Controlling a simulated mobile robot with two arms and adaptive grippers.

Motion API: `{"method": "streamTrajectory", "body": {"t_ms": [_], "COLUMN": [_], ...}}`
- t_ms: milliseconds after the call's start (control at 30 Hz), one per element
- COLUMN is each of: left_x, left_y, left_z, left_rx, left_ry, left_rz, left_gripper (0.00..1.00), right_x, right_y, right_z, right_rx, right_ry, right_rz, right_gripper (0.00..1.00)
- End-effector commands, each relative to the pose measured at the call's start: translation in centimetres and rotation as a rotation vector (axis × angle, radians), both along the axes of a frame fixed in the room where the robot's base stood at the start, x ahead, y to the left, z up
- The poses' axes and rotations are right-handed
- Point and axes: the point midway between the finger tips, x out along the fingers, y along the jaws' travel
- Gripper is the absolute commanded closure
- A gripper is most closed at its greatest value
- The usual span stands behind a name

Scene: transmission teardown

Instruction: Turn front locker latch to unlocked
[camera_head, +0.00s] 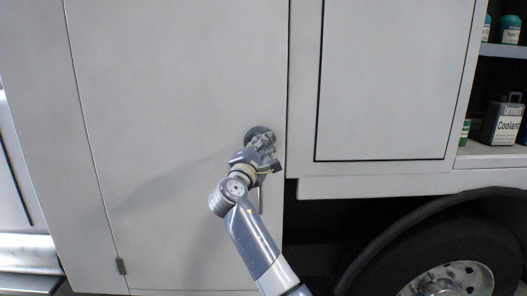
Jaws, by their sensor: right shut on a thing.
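The front locker door (178,80) is a tall light grey panel, flush in the vehicle's side. Its latch (257,133) is a dark round fitting near the door's right edge, mostly hidden behind my right gripper (265,148). My right gripper is at the latch and shut on it. The arm comes up from the bottom of the view. How the latch is turned cannot be seen behind the fingers. My left gripper is not in view.
A dark wheel (445,262) under an arch stands at the lower right. A second panel (395,80) is right of the door. An open shelf at the far right holds a Coolant jug (502,122) and bottles. A small hinge (121,266) is at the door's lower left.

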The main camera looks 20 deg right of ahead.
Motion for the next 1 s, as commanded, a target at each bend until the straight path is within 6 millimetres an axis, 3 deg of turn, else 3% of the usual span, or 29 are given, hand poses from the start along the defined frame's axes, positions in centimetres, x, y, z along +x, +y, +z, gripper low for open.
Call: {"method": "streamTrajectory", "body": {"t_ms": [500, 1000], "left_x": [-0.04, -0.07], "left_y": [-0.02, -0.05], "left_z": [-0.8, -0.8], "left_rx": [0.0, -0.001], "left_ry": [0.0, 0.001], "left_rz": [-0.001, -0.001], "left_gripper": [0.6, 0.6], "right_x": [-0.02, -0.01], "right_y": [-0.11, -0.12], "right_z": [-0.53, -0.71], "right_rx": [0.368, 0.46], "right_ry": [-0.104, -0.13], "right_rz": [0.0, 0.0], "right_gripper": [1.0, 1.0]}}
